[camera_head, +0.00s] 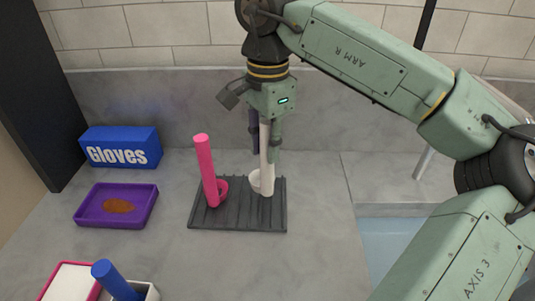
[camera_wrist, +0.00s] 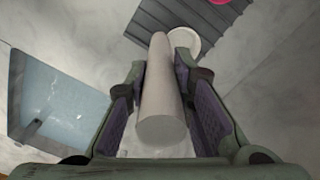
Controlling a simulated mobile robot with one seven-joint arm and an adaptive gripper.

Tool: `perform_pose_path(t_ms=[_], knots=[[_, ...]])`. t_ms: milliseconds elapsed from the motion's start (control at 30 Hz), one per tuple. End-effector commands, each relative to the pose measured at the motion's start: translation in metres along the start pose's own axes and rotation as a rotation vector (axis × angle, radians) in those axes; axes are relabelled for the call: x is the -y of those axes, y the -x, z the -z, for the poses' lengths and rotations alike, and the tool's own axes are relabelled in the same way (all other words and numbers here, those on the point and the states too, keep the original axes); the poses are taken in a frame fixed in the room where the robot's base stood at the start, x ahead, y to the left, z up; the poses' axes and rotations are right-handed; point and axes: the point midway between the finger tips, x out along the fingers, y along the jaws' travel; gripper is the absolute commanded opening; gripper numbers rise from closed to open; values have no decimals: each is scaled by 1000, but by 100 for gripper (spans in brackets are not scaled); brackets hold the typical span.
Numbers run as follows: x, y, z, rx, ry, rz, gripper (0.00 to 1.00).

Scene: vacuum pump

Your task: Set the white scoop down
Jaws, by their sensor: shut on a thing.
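The white scoop (camera_head: 267,172) stands near upright at the right part of the dark ribbed mat (camera_head: 240,220), its bowl at the lower end by the mat. I cannot tell whether it touches the mat. My gripper (camera_head: 264,140) is shut on the upper part of its handle from above. In the wrist view the white handle (camera_wrist: 160,95) runs between the two finger pads of my gripper (camera_wrist: 165,95), and its round bowl (camera_wrist: 186,40) shows beyond, over the ribbed mat (camera_wrist: 165,18).
A pink scoop (camera_head: 207,172) stands on the mat to the left. A purple tray (camera_head: 88,213) with brown powder and a blue gloves box (camera_head: 120,147) lie further left. A blue handle (camera_head: 112,280) rises from a white container at the front. A sink basin (camera_head: 390,245) is at right.

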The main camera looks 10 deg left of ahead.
Motion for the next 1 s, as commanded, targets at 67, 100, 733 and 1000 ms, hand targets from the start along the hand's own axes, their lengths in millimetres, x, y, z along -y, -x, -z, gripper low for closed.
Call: perform_pose_path(t_ms=[67, 100, 733, 1000], knots=[[-2, -12, 0, 2, 1, -3, 0], [-2, -19, -1, 3, 2, -3, 0], [-2, -38, -1, 1, 1, 0, 31], [-2, -38, -1, 1, 1, 0, 42]])
